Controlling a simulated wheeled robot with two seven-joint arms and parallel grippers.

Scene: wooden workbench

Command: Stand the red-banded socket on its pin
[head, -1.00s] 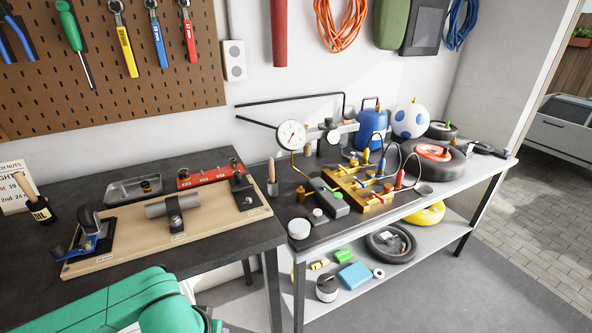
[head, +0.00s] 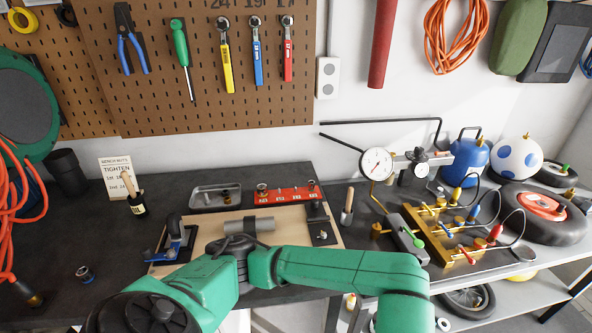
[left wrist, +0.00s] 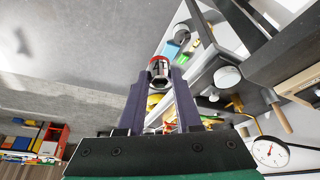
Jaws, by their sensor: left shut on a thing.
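In the left wrist view my left gripper (left wrist: 160,82) is shut on the red-banded socket (left wrist: 158,68), a short metal cylinder with a dark marking and a red ring. It is held at the fingertips. In the head view the fingers and this socket cannot be made out; my green arm crosses the front of the bench. The red rack (head: 287,196) with labelled places stands at the back of the wooden board; small dark pieces stand at its left and right ends. Whether these are sockets or pins is too small to tell. My right gripper is not in view.
A metal tray (head: 215,198) lies left of the rack. A grey cylinder (head: 250,225) is clamped on the board, with a blue-handled tool (head: 178,236) at its left. A gauge (head: 376,163) stands to the right.

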